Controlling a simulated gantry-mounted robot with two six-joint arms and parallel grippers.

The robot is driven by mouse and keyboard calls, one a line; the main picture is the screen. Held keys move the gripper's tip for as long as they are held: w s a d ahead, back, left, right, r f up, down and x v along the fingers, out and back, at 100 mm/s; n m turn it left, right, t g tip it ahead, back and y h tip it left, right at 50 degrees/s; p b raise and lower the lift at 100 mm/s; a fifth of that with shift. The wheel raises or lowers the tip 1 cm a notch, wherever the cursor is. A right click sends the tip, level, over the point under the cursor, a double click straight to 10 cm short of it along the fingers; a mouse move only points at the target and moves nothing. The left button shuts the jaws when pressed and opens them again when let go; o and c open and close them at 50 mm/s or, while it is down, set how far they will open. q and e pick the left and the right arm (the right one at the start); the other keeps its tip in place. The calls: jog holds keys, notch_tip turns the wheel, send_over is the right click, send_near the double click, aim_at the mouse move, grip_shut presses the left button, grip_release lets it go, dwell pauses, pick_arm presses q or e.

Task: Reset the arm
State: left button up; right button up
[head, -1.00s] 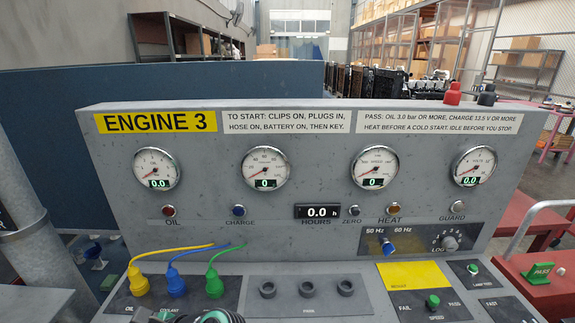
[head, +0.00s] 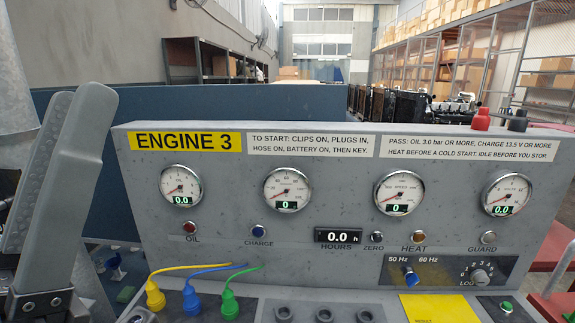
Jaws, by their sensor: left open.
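My left gripper (head: 70,150) stands large and close at the left edge of the head view, a pale grey finger pointing up with a ridged inner pad. It is open, with nothing seen in it; its other finger is not clear. It is in front of the left end of the grey ENGINE 3 panel (head: 335,215), apart from the plugs. My right gripper is out of view.
Yellow (head: 155,296), blue (head: 191,299) and green (head: 230,304) plugs with cables stand at the panel's lower left. Several gauges, lamps and knobs line its face. Red (head: 481,119) and black (head: 518,120) terminals top its right end. A blue partition (head: 240,105) stands behind.

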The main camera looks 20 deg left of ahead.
pick_arm(q)
jog(key=w+f+m+g+y, duration=0.1)
jog(key=w+f+g+y, duration=0.1)
jog(key=w+f, duration=0.15)
notch_tip(320, 180, up, 38)
jog(key=p, duration=3.7)
jog(key=shift+a+r+p, duration=0.15)
jog(key=shift+r+p, duration=0.05)
jog(key=shift+p, duration=0.1)
jog(key=shift+w+f, duration=0.1)
